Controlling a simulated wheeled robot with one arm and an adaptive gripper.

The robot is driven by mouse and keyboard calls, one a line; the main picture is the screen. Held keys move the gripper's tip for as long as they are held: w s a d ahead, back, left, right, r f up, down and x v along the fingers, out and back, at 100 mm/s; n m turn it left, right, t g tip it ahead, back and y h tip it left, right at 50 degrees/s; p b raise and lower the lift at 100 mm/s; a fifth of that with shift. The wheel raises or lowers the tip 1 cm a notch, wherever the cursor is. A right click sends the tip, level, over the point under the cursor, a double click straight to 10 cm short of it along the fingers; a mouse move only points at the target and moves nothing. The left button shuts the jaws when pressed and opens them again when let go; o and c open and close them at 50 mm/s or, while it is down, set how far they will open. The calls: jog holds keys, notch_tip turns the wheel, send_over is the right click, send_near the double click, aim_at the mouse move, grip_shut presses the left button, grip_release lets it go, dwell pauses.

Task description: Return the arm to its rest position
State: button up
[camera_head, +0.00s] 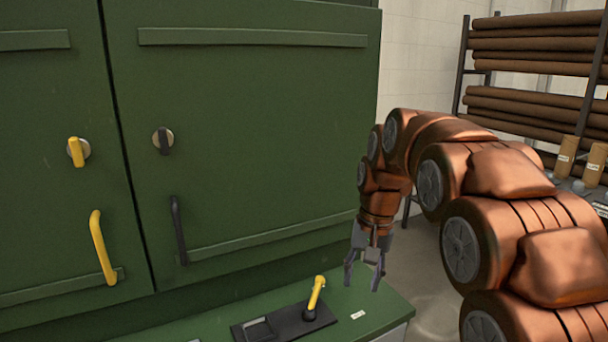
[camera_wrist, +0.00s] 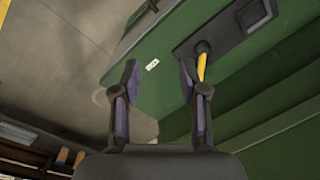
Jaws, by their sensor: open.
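My copper-coloured arm (camera_head: 510,215) reaches in from the right and bends over, with its end hanging down. My gripper (camera_head: 364,277) points downward, open and empty, above the right end of a green ledge (camera_head: 372,305). In the wrist view, my gripper (camera_wrist: 158,82) shows its two fingers apart with nothing between them. A yellow-handled lever (camera_head: 316,293) stands on a black plate on the ledge, left of my gripper. In the wrist view the yellow lever (camera_wrist: 201,67) shows just behind the right finger; I cannot tell that they touch.
A green cabinet (camera_head: 250,120) with yellow and black handles fills the left and middle. A rack of brown rolls (camera_head: 530,45) stands at the back right, with tan cylinders (camera_head: 567,152) near it. Grey floor (camera_head: 430,270) shows between the ledge and my arm.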

jog(key=s+d+f+p, duration=0.1)
jog(key=s+d, duration=0.1)
jog(key=s, duration=0.9)
jog(key=s+d+f+n+g+p, duration=0.1)
jog(key=s+d+f+p, duration=0.1)
jog(key=s, duration=0.9)
jog(key=s+d+f+n+h+p, duration=0.1)
jog(key=s+d+f, duration=0.1)
jog(key=s, duration=0.9)
jog(key=shift+d+f+g, duration=0.25)
jog(key=shift+g, duration=0.05)
